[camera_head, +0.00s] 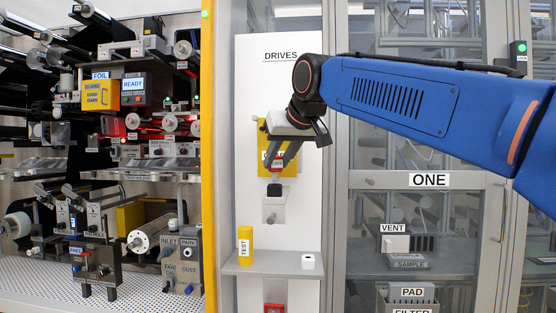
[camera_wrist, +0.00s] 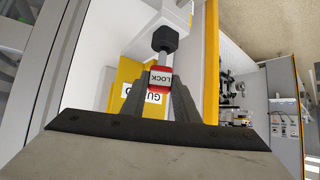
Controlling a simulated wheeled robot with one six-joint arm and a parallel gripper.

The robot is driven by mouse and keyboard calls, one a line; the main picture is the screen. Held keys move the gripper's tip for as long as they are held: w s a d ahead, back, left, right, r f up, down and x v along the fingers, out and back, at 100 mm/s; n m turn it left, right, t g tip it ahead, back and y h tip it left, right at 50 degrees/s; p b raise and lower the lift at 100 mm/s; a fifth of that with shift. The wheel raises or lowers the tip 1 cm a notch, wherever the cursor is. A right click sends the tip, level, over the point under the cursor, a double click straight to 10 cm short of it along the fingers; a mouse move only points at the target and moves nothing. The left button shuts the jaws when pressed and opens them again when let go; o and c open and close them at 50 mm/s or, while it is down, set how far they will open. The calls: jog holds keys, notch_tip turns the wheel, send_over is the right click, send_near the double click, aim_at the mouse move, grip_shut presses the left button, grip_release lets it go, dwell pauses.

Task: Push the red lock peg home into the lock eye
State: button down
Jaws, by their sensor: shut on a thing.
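The red lock peg (camera_head: 277,163) has a white band reading LOCK. It is between the fingers of my gripper (camera_head: 281,158), in front of a yellow plate (camera_head: 263,135) on the white DRIVES panel. In the wrist view, my gripper (camera_wrist: 162,88) is shut on the red peg (camera_wrist: 154,85). A grey shaft (camera_wrist: 163,60) shows between the peg and a black knob (camera_wrist: 165,40), which is by a white block (camera_wrist: 170,12). The knob (camera_head: 274,190) sits below the peg in the head view. I cannot make out the lock eye or how deep the peg sits.
A shelf (camera_head: 272,268) below holds a yellow TEST block (camera_head: 245,245) and a small white roll (camera_head: 308,261). A yellow post (camera_head: 208,150) stands left of the panel, and the glazed door ONE (camera_head: 430,180) is on the right.

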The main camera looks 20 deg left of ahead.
aim_at(276, 172)
jog(key=shift+f, duration=0.3)
dwell(0.5)
jog(key=shift+r, duration=0.3)
dwell(0.4)
jog(key=shift+s, duration=0.1)
dwell(0.3)
jog(key=shift+f, duration=1.45)
dwell(0.9)
jog(key=c, duration=1.3)
grip_release()
jog(key=shift+a, duration=0.1)
jog(key=v, duration=1.7)
jog(key=shift+s, duration=0.15)
